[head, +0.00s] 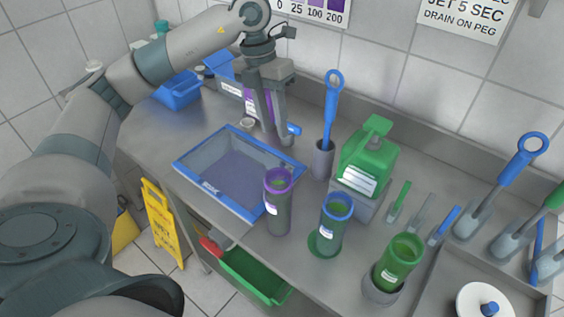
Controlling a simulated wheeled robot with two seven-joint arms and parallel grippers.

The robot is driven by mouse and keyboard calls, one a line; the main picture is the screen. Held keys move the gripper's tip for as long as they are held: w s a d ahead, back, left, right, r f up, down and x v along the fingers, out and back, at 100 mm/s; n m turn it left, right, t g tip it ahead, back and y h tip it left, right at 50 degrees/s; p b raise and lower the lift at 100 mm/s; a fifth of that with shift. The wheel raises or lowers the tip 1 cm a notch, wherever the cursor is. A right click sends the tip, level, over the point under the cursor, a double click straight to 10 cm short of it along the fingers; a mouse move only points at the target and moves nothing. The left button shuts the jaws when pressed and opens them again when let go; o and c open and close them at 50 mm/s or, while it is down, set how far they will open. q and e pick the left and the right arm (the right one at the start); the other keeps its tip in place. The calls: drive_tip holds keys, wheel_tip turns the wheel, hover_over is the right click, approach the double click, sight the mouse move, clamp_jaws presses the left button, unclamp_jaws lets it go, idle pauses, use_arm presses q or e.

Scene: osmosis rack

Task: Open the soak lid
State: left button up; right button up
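A blue-framed rectangular soak basin (184,169) sits in the left part of the steel counter, with a small white label on its front rim. Its inside looks grey and see-through; I cannot tell whether a clear lid covers it. My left gripper (271,128) points down just behind the basin's back right edge. Its fingers look apart, with purple showing between them. A small blue piece (294,129) shows right beside the fingertips; whether they touch it is unclear. My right gripper is out of view.
A purple-rimmed cup (279,205) stands at the basin's front right corner. A blue-rimmed cup (331,225), a green cup (398,262), a green jug (368,160) and a blue-handled brush (331,105) stand to the right. A blue bin (178,90) is at the back left.

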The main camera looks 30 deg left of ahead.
use_arm(q)
drive_tip(key=f+p, duration=0.1)
drive_tip(key=f, duration=0.3)
drive_tip(key=d+f+p, duration=0.1)
drive_tip(key=f, duration=0.3)
drive_tip(key=d+f+p, duration=0.1)
drive_tip(key=f, duration=0.3)
drive_tip(key=shift+s+d+f, duration=0.15)
drive_tip(key=shift+d+f, duration=0.1)
drive_tip(key=shift+f, duration=0.05)
clamp_jaws()
